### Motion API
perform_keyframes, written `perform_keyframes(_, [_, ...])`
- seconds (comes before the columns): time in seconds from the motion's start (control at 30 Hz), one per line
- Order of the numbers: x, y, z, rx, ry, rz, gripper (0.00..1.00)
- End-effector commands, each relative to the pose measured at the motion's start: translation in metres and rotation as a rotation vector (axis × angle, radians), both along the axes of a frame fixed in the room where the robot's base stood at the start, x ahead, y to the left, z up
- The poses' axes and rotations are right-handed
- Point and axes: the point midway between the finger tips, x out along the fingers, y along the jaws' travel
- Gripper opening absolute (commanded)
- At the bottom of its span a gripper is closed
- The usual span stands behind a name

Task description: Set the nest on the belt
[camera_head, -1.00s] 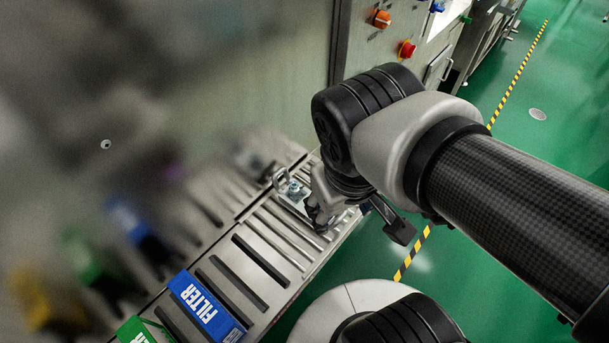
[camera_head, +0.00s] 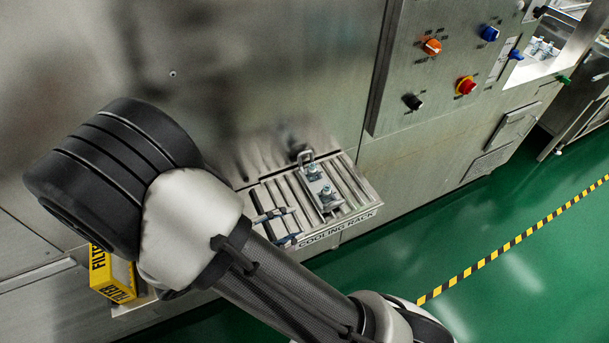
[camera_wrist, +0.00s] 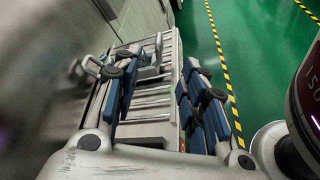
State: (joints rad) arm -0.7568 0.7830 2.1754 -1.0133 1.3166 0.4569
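The nest (camera_head: 322,186) is a small metal plate with an upright loop handle and bluish fittings. It lies on the slats of the cooling rack (camera_head: 338,228) in the head view. My gripper (camera_head: 281,227) shows partly beyond my arm, to the left of the nest and apart from it. In the wrist view my gripper (camera_wrist: 160,98) has its two blue-padded fingers spread wide, with only rack slats seen between them. What seems to be the nest lies farther along the rack there, partly behind the left finger. I cannot make out the belt.
A steel machine front with an orange knob (camera_head: 431,46) and a red button (camera_head: 466,86) stands behind the rack. An opening with small metal parts (camera_head: 543,47) is at upper right. A yellow filter box (camera_head: 112,275) is at lower left. Green floor is clear at right.

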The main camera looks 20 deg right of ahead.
Motion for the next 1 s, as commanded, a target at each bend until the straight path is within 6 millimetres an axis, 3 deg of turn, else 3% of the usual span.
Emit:
perform_keyframes(0.17, [0.005,-0.006,-0.009,-0.026,0.005,0.028,0.39])
perform_keyframes(0.6, [0.026,-0.089,-0.039,-0.023,0.007,0.022,0.39])
perform_keyframes(1.0, [0.034,-0.124,-0.053,-0.023,0.006,0.024,0.39])
